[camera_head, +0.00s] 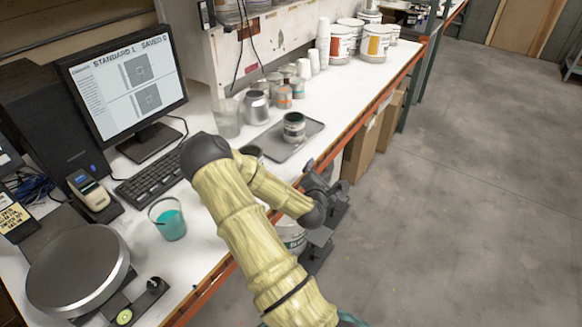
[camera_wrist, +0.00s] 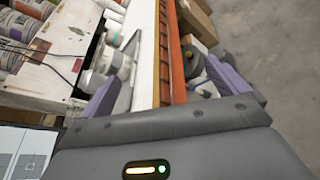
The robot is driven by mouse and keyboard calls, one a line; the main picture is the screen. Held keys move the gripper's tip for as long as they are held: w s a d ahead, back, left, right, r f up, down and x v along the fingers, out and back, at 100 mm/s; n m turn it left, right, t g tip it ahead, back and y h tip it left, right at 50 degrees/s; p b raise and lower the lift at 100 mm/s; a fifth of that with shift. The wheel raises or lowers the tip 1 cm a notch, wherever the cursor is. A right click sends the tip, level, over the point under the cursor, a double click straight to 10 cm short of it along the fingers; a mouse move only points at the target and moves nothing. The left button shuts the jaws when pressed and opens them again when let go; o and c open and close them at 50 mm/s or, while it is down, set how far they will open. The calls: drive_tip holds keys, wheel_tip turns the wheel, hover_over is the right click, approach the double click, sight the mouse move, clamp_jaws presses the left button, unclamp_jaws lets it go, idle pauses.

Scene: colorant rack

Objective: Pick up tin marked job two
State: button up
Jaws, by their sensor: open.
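A tin with a dark open top and a pale label (camera_head: 293,127) stands upright on a grey tray (camera_head: 312,130) on the bench. A second dark-topped tin (camera_head: 252,151) stands near the tray's front corner, partly hidden by my arm. No marking on either is readable, so I cannot tell which is job two. My gripper (camera_head: 327,186) is open and empty beside the bench's front edge, to the lower right of the tray. In the wrist view its purple fingers (camera_wrist: 165,82) lie on either side of the orange bench edge, with pale tins (camera_wrist: 112,62) beyond the left finger.
Several small tins and a metal can (camera_head: 257,107) stand behind the tray, with paint buckets (camera_head: 375,43) farther back. A cup of teal liquid (camera_head: 168,222), a keyboard (camera_head: 150,182), a monitor (camera_head: 125,80) and a round scale (camera_head: 78,268) are at the left. Floor at right is clear.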

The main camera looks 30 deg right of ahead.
drive_tip(key=s+a+r+m+g+y, duration=0.15)
drive_tip(key=a+m+y, duration=0.25)
drive_tip(key=a+m, duration=0.4)
drive_tip(key=s+a+f+m+g+y, duration=0.1)
drive_tip(key=s+a+m+g+y, duration=0.3)
drive_tip(key=a, duration=0.6)
drive_tip(key=s+a+r+m+g+y, duration=0.1)
drive_tip(key=s+a+r+m, duration=0.2)
drive_tip(key=a, duration=0.4)
drive_tip(key=s+a+r+m+g+y, duration=0.1)
drive_tip(key=s+a+r+m+y, duration=0.1)
drive_tip(key=s+a+r, duration=0.4)
drive_tip(key=shift+s+a+r+m, duration=0.25)
drive_tip(key=shift+a+r+m, duration=0.35)
drive_tip(key=shift+a, duration=0.35)
drive_tip(key=shift+c, duration=0.2)
